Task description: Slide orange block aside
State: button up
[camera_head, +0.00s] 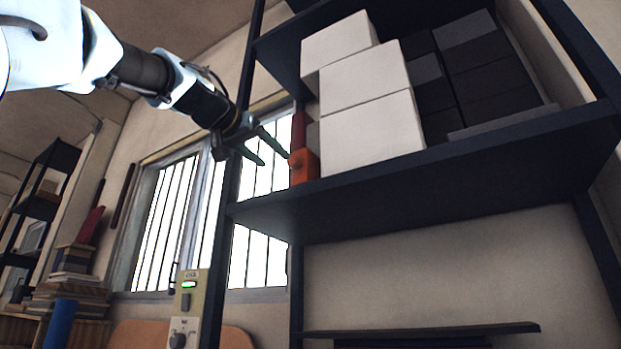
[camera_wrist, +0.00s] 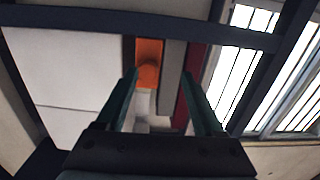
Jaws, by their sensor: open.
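The orange block (camera_head: 304,170) stands on the dark shelf (camera_head: 420,165), near its left end and beside the stacked white boxes (camera_head: 370,135). In the wrist view the orange block (camera_wrist: 150,53) appears ahead of my fingers, nearer the left fingertip. My gripper (camera_head: 276,158) is open, just left of the orange block, with its fingers pointing towards it. The wrist view shows both fingers of my gripper (camera_wrist: 159,75) spread with nothing held between them. Whether a fingertip touches the block cannot be told.
A tall red item (camera_head: 299,128) stands behind the orange block. Dark boxes (camera_head: 465,65) fill the shelf right of the white boxes. A dark shelf post (camera_head: 222,230) and a barred window (camera_head: 265,195) are on the left. Another shelf board (camera_head: 420,331) lies below, with open space between.

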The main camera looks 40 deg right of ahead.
aim_at(301, 166)
jog(key=shift+m+g+h, duration=0.3)
jog(key=d+p, duration=0.2)
jog(key=d, duration=0.1)
jog(key=d+r+p, duration=0.1)
jog(key=d+p, duration=0.1)
jog(key=d, duration=0.1)
jog(key=d+r+p, duration=0.1)
jog(key=d+p, duration=0.2)
jog(key=shift+w+d+r, duration=0.2)
jog(key=shift+w+d, duration=0.05)
jog(key=shift+w, duration=0.1)
jog(key=shift+w+d+f+p, duration=0.1)
jog(key=shift+d+f+p, duration=0.05)
jog(key=shift+d+p, duration=0.15)
jog(key=shift+w+d+f+p, duration=0.1)
jog(key=shift+d+p, duration=0.1)
jog(key=shift+d, duration=0.2)
grip_shut()
